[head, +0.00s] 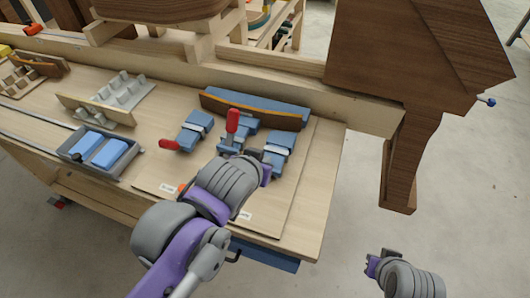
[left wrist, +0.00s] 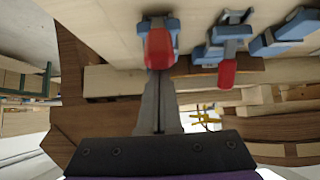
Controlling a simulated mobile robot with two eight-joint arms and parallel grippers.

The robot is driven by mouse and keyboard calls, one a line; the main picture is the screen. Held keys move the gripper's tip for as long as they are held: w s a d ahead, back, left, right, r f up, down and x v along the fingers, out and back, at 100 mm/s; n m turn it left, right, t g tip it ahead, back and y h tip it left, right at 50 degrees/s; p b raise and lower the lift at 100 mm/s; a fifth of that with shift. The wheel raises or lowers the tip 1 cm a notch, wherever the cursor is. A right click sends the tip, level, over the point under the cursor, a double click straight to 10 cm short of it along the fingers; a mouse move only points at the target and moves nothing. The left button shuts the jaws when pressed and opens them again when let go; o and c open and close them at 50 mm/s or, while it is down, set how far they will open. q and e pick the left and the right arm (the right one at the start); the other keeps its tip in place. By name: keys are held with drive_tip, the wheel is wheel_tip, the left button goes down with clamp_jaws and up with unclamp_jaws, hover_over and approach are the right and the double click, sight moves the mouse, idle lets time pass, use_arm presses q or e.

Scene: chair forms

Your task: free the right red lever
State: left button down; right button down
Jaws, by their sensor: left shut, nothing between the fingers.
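Three blue clamps stand on the wooden board: a right one (head: 281,146), a middle one (head: 247,128) and a left one (head: 196,130). The middle red lever (head: 232,120) stands upright; the left red lever (head: 168,144) lies low towards the left. The right red lever is hidden behind my left arm in the head view, but shows in the left wrist view (left wrist: 159,48). My left gripper (left wrist: 160,74) is shut and empty, its tips right at that lever; contact is unclear. My right gripper (head: 374,264) is low at the right, away from the clamps, its jaws unclear.
A curved dark wooden strip (head: 250,109) lies against a blue form behind the clamps. A grey tray with blue blocks (head: 100,150) and a grey pegged rack (head: 125,92) are to the left. A large brown panel (head: 415,60) rises at the right.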

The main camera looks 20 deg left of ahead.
use_arm(q)
drive_tip(key=shift+s+f, duration=0.3)
drive_tip(key=shift+s, duration=0.15)
drive_tip(key=shift+s+f, duration=0.1)
drive_tip(key=shift+f, duration=0.1)
drive_tip(key=shift+w+r, duration=0.25)
drive_tip(key=shift+r, duration=0.05)
drive_tip(key=w+r+p, duration=0.1)
drive_tip(key=w+r, duration=0.1)
drive_tip(key=w, duration=0.1)
drive_tip(key=shift+r, duration=0.3)
drive_tip(key=s+f+v, duration=0.1)
drive_tip(key=v, duration=0.8)
drive_tip(key=shift+s+r, duration=0.2)
drive_tip(key=shift+s, duration=0.05)
